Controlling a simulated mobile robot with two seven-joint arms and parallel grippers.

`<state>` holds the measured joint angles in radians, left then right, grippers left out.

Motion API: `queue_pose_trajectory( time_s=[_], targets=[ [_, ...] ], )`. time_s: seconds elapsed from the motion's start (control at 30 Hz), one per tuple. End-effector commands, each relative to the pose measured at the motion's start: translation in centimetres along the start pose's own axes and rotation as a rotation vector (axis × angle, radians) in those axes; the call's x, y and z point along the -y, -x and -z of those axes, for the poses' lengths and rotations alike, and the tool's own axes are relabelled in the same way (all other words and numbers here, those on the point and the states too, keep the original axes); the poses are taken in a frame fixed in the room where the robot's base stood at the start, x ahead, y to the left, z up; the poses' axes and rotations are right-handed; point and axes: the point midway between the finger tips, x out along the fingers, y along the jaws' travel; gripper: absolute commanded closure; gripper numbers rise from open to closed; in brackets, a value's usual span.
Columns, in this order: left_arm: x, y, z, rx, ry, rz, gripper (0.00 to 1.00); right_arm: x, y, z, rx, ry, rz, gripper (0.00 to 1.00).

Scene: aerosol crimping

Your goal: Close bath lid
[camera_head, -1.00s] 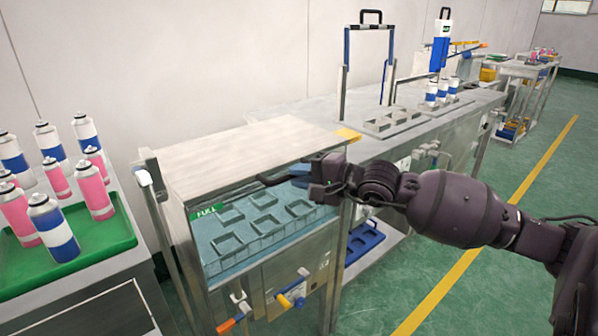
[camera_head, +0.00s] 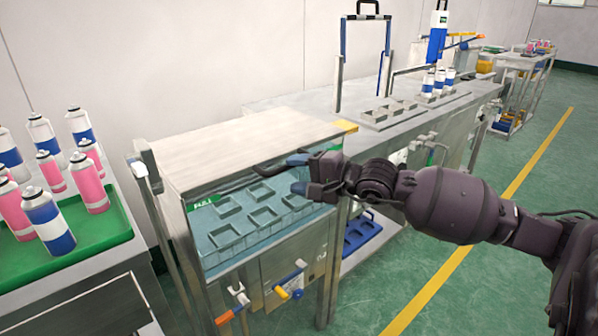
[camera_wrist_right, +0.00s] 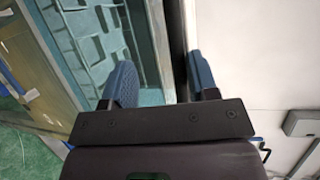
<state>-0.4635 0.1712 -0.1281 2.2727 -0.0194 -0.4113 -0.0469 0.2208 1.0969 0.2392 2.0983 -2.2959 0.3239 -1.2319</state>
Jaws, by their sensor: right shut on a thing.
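The bath lid (camera_head: 235,147) is a pale flat panel over the bath (camera_head: 255,247). Its front edge stands above the bath's front rim, leaving a gap that shows the blue-green inside with several square holders (camera_head: 264,215). A dark handle (camera_head: 268,168) runs along the lid's front. My right gripper (camera_head: 303,172) is shut on the handle at the lid's front right. In the right wrist view, the fingers (camera_wrist_right: 165,82) straddle a dark strip beside the pale lid (camera_wrist_right: 245,60), with the bath inside at left. The grip itself is partly hidden. My left gripper is not in view.
A green tray (camera_head: 108,238) of pink and blue-white cans stands at left. A steel bench (camera_head: 290,100) with several cans (camera_head: 428,83) lies behind right. Valves with coloured handles (camera_head: 283,292) stick out from the bath's front. The green floor at right is clear.

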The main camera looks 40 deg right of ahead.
Motion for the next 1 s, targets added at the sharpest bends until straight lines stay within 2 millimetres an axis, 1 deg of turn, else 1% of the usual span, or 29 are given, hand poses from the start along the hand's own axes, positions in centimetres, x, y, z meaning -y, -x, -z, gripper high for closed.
queue_pose_trajectory(
  time_s=[0.03, 0.23, 0.37, 0.53, 0.77, 1.0],
  targets=[
    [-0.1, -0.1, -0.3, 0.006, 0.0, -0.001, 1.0, -1.3, -0.1, 0.1, -0.004, -0.011, -0.026, 0.6],
    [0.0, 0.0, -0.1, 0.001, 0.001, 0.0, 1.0, -1.1, 0.3, 0.1, -0.005, -0.009, -0.024, 0.6],
    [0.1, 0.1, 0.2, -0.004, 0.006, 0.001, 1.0, -0.9, 1.3, 0.1, -0.004, -0.009, -0.022, 0.6],
    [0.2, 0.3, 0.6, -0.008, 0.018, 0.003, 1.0, -0.7, 3.3, 0.0, -0.004, -0.007, -0.019, 0.6],
    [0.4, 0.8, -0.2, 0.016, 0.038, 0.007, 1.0, -0.1, 6.0, -0.1, -0.003, -0.001, -0.006, 0.6],
    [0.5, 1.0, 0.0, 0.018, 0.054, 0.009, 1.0, 0.2, 8.7, -0.1, -0.002, 0.002, -0.001, 0.6]
  ],
)
